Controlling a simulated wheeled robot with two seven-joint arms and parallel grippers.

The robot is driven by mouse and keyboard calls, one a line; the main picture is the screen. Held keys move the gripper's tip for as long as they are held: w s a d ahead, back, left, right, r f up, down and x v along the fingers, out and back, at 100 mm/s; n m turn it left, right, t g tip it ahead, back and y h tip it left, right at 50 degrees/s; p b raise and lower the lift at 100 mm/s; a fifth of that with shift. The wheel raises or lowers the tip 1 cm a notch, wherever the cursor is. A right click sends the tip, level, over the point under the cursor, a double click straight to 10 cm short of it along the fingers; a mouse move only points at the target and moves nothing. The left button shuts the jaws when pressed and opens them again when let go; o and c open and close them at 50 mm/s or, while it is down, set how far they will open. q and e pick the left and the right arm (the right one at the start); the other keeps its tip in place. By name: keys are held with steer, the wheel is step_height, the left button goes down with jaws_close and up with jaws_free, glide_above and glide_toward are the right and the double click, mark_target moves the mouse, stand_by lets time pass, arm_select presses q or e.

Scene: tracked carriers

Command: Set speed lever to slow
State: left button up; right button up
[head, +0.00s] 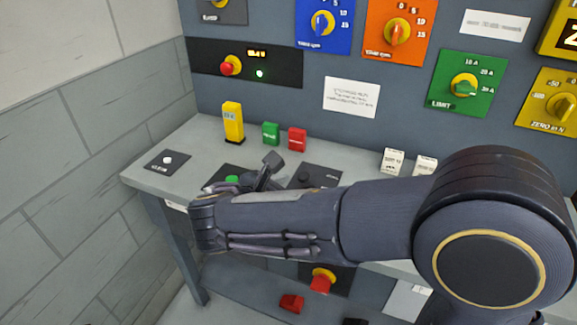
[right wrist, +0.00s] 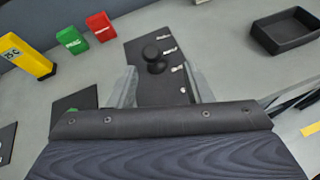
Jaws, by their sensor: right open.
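The lever plate (right wrist: 135,50) is a dark panel on the bench with a round black lever knob (right wrist: 151,52) and several small white labels down its right side. The labels are too blurred to read surely. In the head view the plate (head: 322,173) lies partly behind my right arm. My right gripper (right wrist: 161,84) is open and empty. Its two fingers reach over the plate, one on each side of the near part, with the knob just beyond them. In the head view the right gripper (head: 266,174) is largely hidden by its wrist. My left gripper is not in view.
A yellow block (head: 232,122), a green block (head: 271,133) and a red block (head: 297,139) stand behind the plate. A green button (head: 232,178) is left of it. A black tray (right wrist: 262,38) lies to the right. The dial wall rises behind the bench.

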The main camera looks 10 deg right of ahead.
mark_target(302, 178)
steer(key=shift+w+a, duration=0.15)
steer(key=shift+w, duration=0.5)
steer(key=x, duration=0.6)
steer(key=shift+w+d+f+b, duration=0.1)
steer(key=shift+w+d+b, duration=0.2)
steer(key=shift+b, duration=0.1)
steer(key=shift+s, duration=0.1)
jaws_close()
